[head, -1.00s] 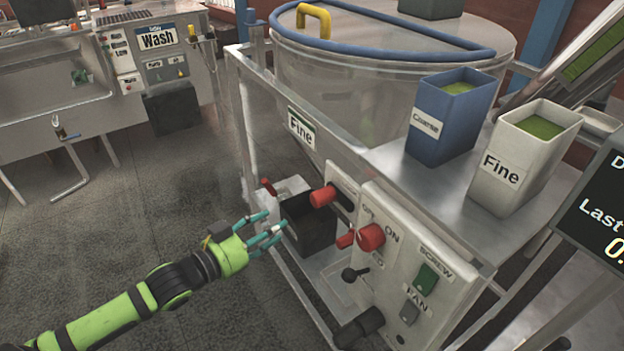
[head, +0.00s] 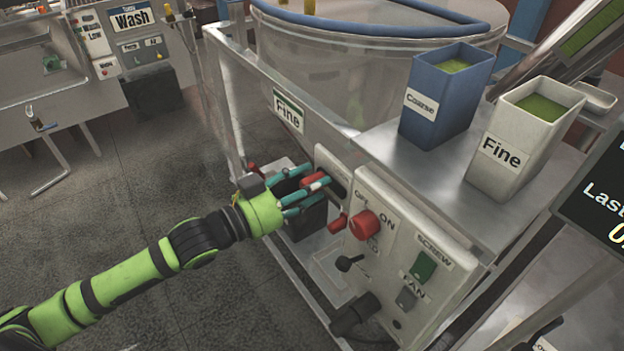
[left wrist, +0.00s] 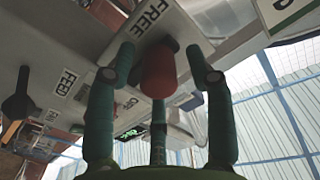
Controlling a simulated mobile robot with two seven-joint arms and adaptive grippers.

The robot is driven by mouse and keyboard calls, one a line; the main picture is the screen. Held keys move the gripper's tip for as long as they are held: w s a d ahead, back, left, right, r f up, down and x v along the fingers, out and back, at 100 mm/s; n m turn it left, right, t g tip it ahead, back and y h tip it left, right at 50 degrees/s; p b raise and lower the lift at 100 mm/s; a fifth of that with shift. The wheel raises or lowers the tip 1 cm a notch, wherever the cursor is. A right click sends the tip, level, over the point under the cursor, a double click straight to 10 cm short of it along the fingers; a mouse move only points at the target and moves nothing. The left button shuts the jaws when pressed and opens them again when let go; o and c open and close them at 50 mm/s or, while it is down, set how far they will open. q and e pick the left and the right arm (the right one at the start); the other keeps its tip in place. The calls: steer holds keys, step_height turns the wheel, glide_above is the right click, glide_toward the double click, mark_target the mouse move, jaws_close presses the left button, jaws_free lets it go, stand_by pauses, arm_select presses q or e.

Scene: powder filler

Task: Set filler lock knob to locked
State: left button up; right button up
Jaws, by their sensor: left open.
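My left gripper (head: 306,187) is open at the filler's front panel, with its teal fingers around a red knob (head: 315,177). In the left wrist view the red knob (left wrist: 158,72) sits between the spread fingers (left wrist: 160,80), below a label reading FREE. Gaps show between the knob and the two side fingers. In the head view the fingers partly cover the knob, so its exact turn is hard to tell. My right gripper is not in view.
A larger red knob (head: 364,225), a small red handle (head: 338,223), a black lever (head: 350,263) and green SCREW switch (head: 425,266) are close by on the panel. A blue Coarse bin (head: 425,125) and white Fine bin (head: 503,165) stand above.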

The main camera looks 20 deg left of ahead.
mark_target(336, 190)
arm_select(q)
steer(key=shift+w+d, duration=0.25)
steer(key=shift+w, duration=0.05)
jaws_close()
steer(key=shift+s+d+r+p, duration=0.15)
steer(key=shift+s+d+p, duration=0.7)
steer(key=shift+d, duration=0.15)
steer(key=shift+s+d, duration=0.2)
steer(key=shift+d, duration=0.05)
steer(key=shift+f, duration=0.3)
steer(key=shift+c, duration=0.4)
jaws_free()
steer(key=shift+o, duration=0.4)
steer(key=shift+s+d+r, duration=0.1)
steer(key=shift+d+r, duration=0.1)
